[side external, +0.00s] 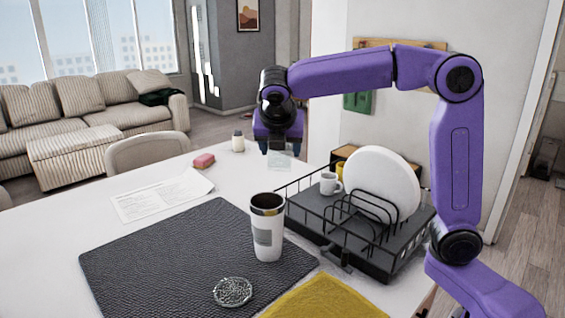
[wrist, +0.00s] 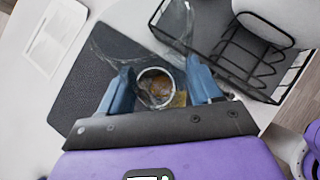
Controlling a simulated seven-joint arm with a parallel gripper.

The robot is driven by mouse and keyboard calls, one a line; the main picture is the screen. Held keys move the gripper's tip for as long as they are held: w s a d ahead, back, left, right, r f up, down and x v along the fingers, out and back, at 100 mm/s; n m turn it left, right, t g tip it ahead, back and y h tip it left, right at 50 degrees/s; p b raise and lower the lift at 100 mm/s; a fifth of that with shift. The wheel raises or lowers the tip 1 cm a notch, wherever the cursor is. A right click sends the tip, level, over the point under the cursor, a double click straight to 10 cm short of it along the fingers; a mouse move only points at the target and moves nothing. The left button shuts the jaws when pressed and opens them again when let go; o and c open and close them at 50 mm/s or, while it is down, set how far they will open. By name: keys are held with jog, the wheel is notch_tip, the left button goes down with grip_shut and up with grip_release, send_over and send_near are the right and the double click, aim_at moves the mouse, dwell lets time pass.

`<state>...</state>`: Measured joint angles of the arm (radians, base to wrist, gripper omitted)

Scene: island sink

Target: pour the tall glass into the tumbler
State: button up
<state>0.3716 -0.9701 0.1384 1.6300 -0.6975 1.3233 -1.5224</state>
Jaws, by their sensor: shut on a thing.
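My gripper (side external: 278,145) is shut on the tall glass (side external: 280,161), which is clear and faint. It holds the glass in the air above the table, behind and above the tumbler in the side view. The tumbler (side external: 268,238) is white with a grey patch and a dark brownish inside, and stands upright on the dark mat. In the wrist view the tumbler (wrist: 155,88) shows between the blue fingers (wrist: 163,80), with clear glass edges overlapping the area. The glass's contents and exact tilt are hard to tell.
A black dish rack (side external: 375,235) with a white plate and a mug stands just right of the tumbler. A round patterned coaster (side external: 232,292) lies on the dark mat (side external: 165,255). A yellow cloth (side external: 325,300) is at the front.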

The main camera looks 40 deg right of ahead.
notch_tip(320, 180, up, 12)
jog(key=w+a+n+t+h, duration=0.1)
jog(key=w+a+t+h, duration=0.1)
jog(key=t+h, duration=0.1)
jog(key=shift+w+f+n+t, duration=0.15)
jog(key=shift+n+t, duration=0.25)
jog(key=shift+t, duration=0.5)
jog(key=shift+a, duration=0.1)
